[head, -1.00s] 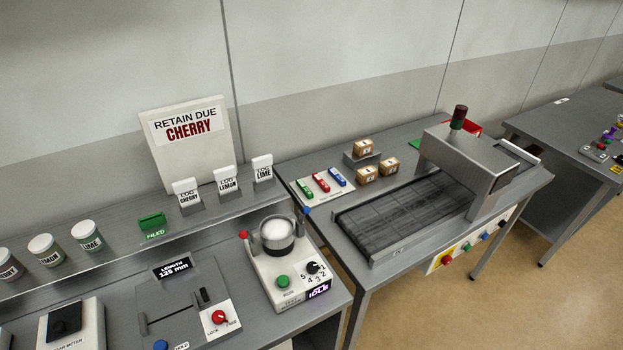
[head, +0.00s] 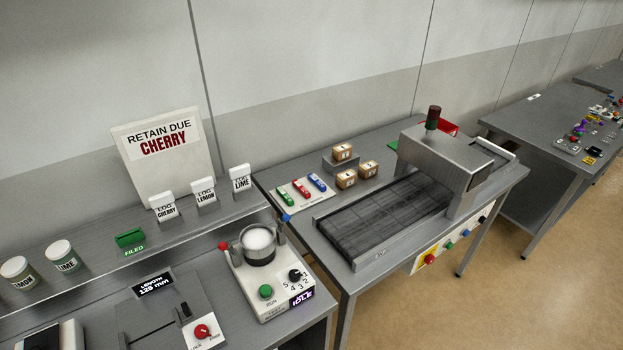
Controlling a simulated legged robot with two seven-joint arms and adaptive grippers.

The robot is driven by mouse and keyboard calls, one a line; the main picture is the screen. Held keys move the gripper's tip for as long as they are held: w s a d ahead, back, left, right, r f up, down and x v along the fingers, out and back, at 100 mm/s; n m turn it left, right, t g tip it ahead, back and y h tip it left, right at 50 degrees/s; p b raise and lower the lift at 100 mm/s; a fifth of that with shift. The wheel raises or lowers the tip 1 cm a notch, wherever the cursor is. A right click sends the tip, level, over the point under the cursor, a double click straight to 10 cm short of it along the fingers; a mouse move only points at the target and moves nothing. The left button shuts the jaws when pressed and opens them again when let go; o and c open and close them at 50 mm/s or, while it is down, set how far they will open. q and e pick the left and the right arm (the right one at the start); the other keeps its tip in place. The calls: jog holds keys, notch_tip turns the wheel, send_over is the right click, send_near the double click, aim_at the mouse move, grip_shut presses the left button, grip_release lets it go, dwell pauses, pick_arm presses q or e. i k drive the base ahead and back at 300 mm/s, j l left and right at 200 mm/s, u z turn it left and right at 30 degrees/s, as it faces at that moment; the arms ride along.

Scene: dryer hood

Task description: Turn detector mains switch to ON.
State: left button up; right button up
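A grey metal tunnel housing (head: 454,159), which looks like the detector, stands over a black conveyor belt (head: 385,220) on the middle bench. A dark red and green beacon (head: 433,118) stands on top of it. A control panel (head: 453,243) hangs on the bench's front edge. It carries a red button on a yellow plate (head: 429,258) at its left, then blue and green buttons or knobs to the right. I cannot make out which control is the mains switch, or its position. Neither gripper is in view.
A near bench at left holds a white machine with a bowl (head: 260,270), log cards, jars (head: 62,255) and a "RETAIN DUE CHERRY" board (head: 165,150). Small boxes (head: 346,179) and coloured test pieces (head: 301,189) lie left of the belt. Tan floor (head: 440,315) is clear in front.

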aim_at(428, 260)
jog(key=l+z, duration=0.1)
jog(key=z, duration=0.25)
jog(key=l+z, duration=0.15)
jog(key=z, duration=0.15)
jog(key=l+z, duration=0.1)
jog(key=z, duration=0.25)
